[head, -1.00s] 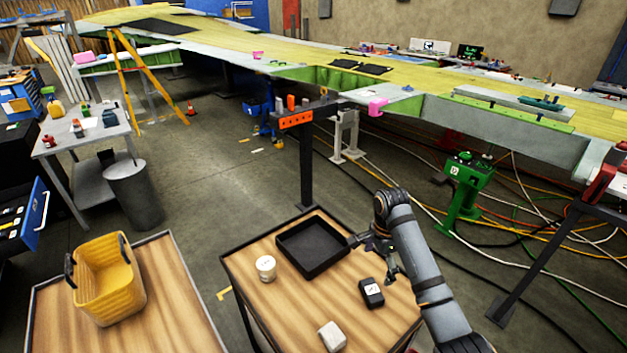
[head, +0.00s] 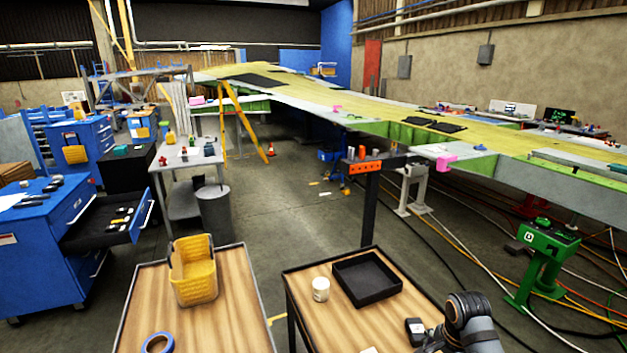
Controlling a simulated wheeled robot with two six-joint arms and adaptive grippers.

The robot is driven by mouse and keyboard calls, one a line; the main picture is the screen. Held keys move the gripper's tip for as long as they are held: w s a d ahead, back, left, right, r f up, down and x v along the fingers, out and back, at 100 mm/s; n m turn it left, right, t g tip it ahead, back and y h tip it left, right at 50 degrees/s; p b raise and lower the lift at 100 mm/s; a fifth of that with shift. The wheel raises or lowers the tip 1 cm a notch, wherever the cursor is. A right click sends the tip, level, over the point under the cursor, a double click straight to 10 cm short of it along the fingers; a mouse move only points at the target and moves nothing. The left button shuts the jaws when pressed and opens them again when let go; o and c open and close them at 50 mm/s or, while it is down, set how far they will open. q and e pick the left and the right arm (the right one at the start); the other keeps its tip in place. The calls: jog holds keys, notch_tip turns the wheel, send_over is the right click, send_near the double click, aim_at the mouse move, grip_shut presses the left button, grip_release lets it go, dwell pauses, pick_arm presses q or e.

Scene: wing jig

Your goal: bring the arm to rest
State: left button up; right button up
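My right arm comes in at the bottom right corner over the right wood-topped cart (head: 338,322). Its dark wrist joint shows beside the cart's right edge. Only a small part of my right gripper (head: 432,344) shows at the bottom edge of the picture, close to the small black box (head: 415,330). Its fingertips are too hidden to tell whether they are open or shut. My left arm and gripper are out of view.
The right cart also holds a black tray (head: 345,288), a white jar (head: 320,289) and a pale block (head: 369,351) cut by the bottom edge. The left cart (head: 135,296) holds a yellow basket (head: 195,285) and blue tape (head: 158,343). A green stand (head: 543,255) is at right.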

jog(key=s+a+f+n+t, duration=0.1)
jog(key=s+a+n+t, duration=0.15)
jog(key=s+n, duration=0.6)
jog(key=s+a+f+n+t, duration=0.1)
jog(key=s+a+n, duration=0.3)
jog(key=s+n, duration=0.4)
jog(key=s+d+f+m+g+b, duration=0.1)
jog(key=s+f, duration=0.1)
jog(key=f, duration=1.2)
jog(key=s+d+f+g+b, duration=0.1)
jog(key=d+f, duration=0.1)
jog(key=f, duration=1.2)
pick_arm(q)
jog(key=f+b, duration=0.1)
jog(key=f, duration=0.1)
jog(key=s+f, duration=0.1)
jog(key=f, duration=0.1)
jog(key=shift+b, duration=0.35)
pick_arm(e)
jog(key=s+d+f, duration=0.1)
jog(key=s+f, duration=1.7)
jog(key=shift+s+g, duration=0.4)
jog(key=shift+g, duration=0.05)
jog(key=shift+m, duration=0.25)
